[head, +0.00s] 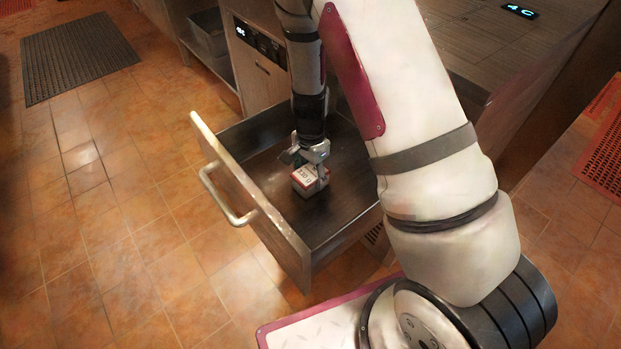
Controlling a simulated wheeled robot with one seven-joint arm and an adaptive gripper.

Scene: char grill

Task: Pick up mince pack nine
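A small white and red pack (306,181) with dark lettering is inside the open drawer (345,220). It is the only pack I see, and its lettering is too small to read as a number. My gripper (309,170) points down into the drawer, right at the pack. One finger shows along the pack's right side, and the gripper's body hides part of its top and back. I cannot tell whether the fingers press on the pack, or whether the pack rests on the drawer floor.
The drawer front (250,205) with its metal handle (222,196) juts out over the tiled floor (130,240). A counter (500,45) is at the upper right. A dark mat (75,55) lies at the upper left. The floor left of the drawer is clear.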

